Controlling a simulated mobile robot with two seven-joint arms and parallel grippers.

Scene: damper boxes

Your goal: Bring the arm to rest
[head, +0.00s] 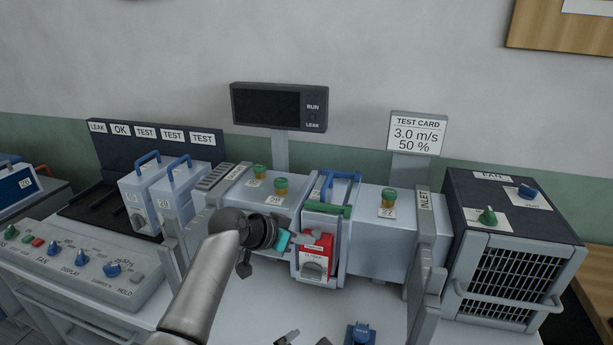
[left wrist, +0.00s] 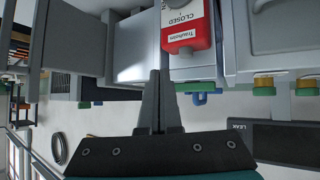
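My left arm comes in from the bottom left of the head view, with its dark wrist and teal gripper body in front of the duct. My left gripper (head: 299,239) points right, beside the red actuator box (head: 316,254) on the damper section. In the left wrist view the gripper's two fingers (left wrist: 155,78) lie together with nothing seen between them. The red box, labelled CLOSED (left wrist: 187,28), is just past the fingertips there. I cannot tell whether they touch it.
The fan unit (head: 510,250) stands at the right and the control panel (head: 85,265) at the left. Two grey damper boxes (head: 145,205) with blue handles stand behind it. The display (head: 268,105) is dark.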

